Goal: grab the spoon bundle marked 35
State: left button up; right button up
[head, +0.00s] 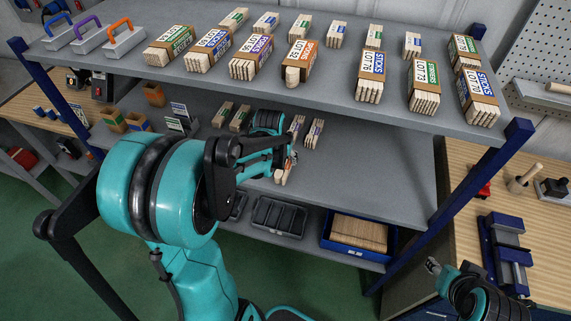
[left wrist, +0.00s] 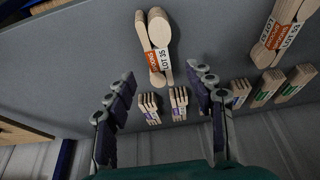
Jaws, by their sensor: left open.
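The spoon bundle marked LOT 35 (left wrist: 158,45) has pale wooden spoons and an orange and white wrapper. It lies on the grey middle shelf. In the left wrist view my left gripper (left wrist: 161,78) is open, with its dark fingers on either side of the bundle's lower end and visible gaps to it. In the head view my left gripper (head: 290,158) is over the middle shelf and the bundle (head: 281,176) is partly hidden by it. My right gripper (head: 434,265) is at the lower right, away from the shelves; its opening is too small to judge.
Another orange-wrapped spoon bundle (left wrist: 282,32) lies to the right in the wrist view. Small purple-wrapped bundles (left wrist: 179,101) and green-wrapped ones (left wrist: 268,87) are close by. The middle shelf's right part (head: 385,165) is clear.

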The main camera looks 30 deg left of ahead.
aim_at(286, 164)
pick_arm(q)
jog(key=b+x, duration=0.2)
jog(key=x, duration=0.4)
jog(key=shift+w+f, duration=0.25)
jog(key=shift+w, duration=0.1)
jog(key=shift+d+r, duration=0.1)
jog(key=shift+c, duration=1)
grip_shut()
